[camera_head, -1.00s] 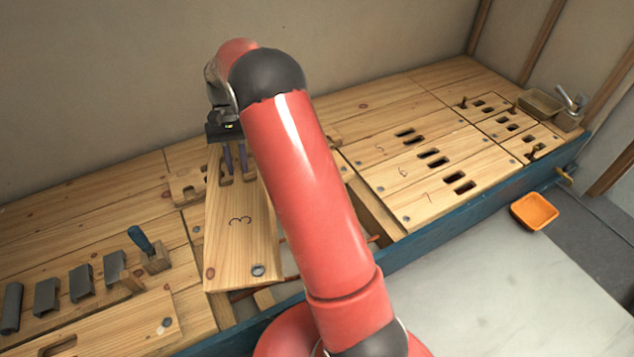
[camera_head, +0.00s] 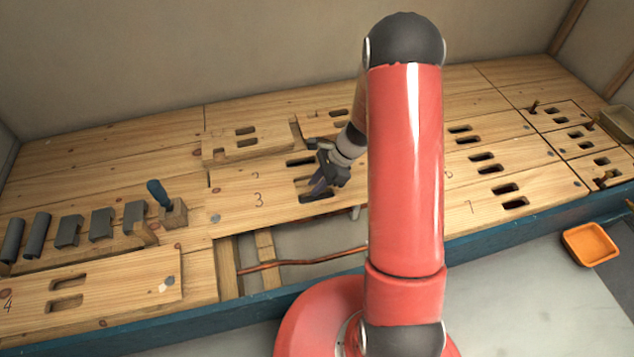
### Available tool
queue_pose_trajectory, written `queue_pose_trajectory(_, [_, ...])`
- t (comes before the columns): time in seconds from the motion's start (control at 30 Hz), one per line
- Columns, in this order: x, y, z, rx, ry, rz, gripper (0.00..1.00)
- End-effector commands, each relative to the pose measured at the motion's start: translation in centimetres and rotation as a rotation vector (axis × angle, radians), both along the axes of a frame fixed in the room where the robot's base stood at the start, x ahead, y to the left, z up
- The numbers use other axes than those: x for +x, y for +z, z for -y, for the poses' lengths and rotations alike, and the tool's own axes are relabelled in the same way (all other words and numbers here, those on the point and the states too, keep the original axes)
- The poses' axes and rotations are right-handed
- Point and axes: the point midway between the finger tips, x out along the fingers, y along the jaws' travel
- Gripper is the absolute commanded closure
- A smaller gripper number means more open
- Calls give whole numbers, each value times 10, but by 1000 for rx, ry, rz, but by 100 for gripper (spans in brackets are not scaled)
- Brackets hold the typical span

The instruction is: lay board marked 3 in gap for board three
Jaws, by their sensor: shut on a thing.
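The board marked 3 (camera_head: 235,202) looks level, running left to right, with its left end against the fixed planking. I cannot tell whether it is fully seated. My gripper (camera_head: 318,190) is shut on it at its hand slots, right of the number. The board's right end is hidden behind my arm. Directly in front of it is an open bay (camera_head: 310,240) with joists and a copper pipe (camera_head: 305,261); the bay's right part is hidden by my arm.
The board marked 4 (camera_head: 110,283) lies at the front left. Grey clips (camera_head: 70,231) and a blue-handled tool in a wooden block (camera_head: 173,214) stand behind it. A slotted board (camera_head: 225,152) lies behind board 3. An orange tray (camera_head: 590,244) is at the right.

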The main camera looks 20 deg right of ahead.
Motion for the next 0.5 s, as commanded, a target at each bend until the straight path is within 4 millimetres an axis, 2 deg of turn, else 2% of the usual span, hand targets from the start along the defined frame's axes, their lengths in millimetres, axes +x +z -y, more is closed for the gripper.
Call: queue_pose_trajectory(0.5, [1,-37,0,1,3,2,100])
